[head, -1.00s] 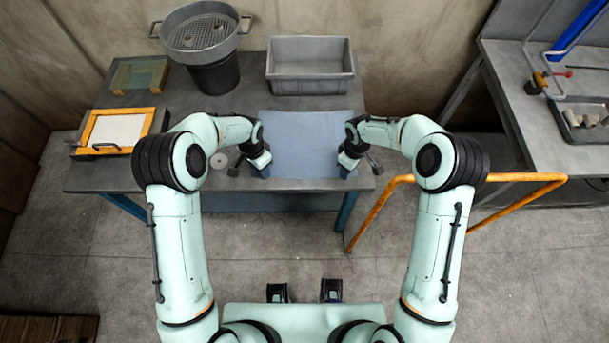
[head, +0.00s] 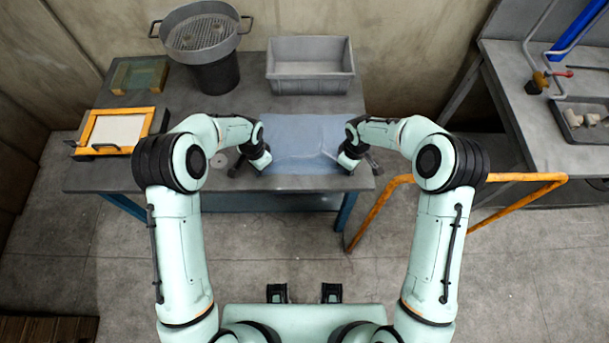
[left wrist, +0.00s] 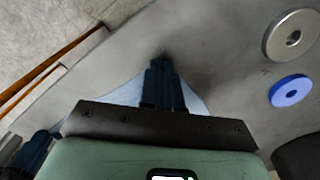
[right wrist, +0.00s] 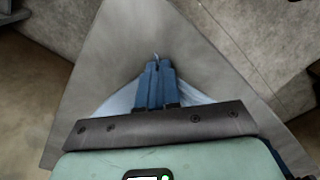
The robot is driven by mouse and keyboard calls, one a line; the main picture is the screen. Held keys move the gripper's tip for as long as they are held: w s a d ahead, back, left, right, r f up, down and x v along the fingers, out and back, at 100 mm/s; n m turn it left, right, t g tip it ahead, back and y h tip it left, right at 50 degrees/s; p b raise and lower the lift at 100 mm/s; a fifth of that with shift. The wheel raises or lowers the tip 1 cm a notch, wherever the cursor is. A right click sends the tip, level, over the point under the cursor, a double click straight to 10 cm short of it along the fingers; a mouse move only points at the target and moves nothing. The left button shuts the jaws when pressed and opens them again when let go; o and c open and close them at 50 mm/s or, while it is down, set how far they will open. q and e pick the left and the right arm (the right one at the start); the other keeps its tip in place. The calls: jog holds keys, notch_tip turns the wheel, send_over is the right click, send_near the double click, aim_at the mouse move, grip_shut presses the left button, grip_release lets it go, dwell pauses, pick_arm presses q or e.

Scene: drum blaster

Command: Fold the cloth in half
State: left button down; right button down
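The light blue cloth (head: 300,135) lies on the grey table, its front part rumpled with a raised ridge. My left gripper (head: 262,165) is at its front left corner and my right gripper (head: 347,161) at its front right corner. In the left wrist view the fingers (left wrist: 160,68) are together, with pale cloth (left wrist: 128,93) spreading from both sides. In the right wrist view the fingers (right wrist: 155,70) are also together, with cloth (right wrist: 118,103) drawn to a point at them. Both appear to pinch the cloth's corners. The exact grip is partly hidden by the fingers.
A grey basin (head: 310,87) stands behind the cloth. A sieve (head: 200,35) on a dark bucket (head: 217,75) and an orange-framed tray (head: 88,130) are at the left. A metal disc (left wrist: 292,36) and a blue disc (left wrist: 290,90) lie on the table near my left gripper.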

pick_arm(q)
jog(key=shift+a, duration=0.1)
pick_arm(e)
jog(key=shift+d, duration=0.1)
